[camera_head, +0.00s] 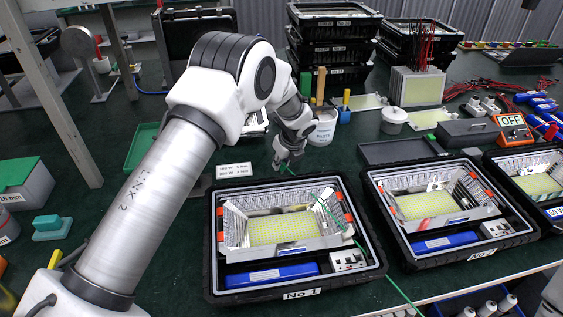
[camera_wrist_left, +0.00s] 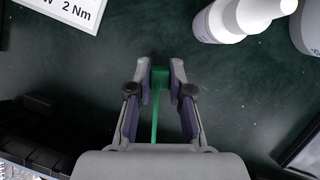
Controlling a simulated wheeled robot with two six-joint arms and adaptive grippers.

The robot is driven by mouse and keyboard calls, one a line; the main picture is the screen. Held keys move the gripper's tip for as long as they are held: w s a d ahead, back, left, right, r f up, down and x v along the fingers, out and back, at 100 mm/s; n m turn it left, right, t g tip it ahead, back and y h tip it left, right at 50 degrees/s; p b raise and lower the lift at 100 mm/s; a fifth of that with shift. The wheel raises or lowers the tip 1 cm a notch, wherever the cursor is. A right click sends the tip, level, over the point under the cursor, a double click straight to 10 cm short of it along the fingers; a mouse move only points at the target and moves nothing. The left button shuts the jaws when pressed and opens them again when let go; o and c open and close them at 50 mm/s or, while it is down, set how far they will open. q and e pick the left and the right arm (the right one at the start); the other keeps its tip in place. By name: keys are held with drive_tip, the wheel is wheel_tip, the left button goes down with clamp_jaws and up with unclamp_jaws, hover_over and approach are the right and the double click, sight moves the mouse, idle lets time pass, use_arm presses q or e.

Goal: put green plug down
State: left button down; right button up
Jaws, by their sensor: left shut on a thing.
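My left gripper (camera_wrist_left: 160,82) is shut on the green plug (camera_wrist_left: 160,76), which sits between its two fingertips in the left wrist view. A thin green cable (camera_wrist_left: 154,125) runs from the plug back under the gripper. In the head view my left gripper (camera_head: 287,165) is behind the housing labelled No 1 (camera_head: 300,293), near the dark green table top. The cable (camera_head: 402,293) crosses that housing and hangs past its front edge. I cannot tell whether the plug touches the table. My right gripper is not in view.
A white torque sign (camera_head: 234,170) lies left of the gripper. A second housing (camera_head: 447,208) stands to the right, and a green tray (camera_head: 142,146) to the left. Some bare table surrounds the gripper.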

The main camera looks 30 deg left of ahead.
use_arm(q)
drive_tip(key=c, duration=1.1)
unclamp_jaws()
drive_tip(key=shift+f, duration=0.1)
drive_tip(key=shift+o, duration=0.2)
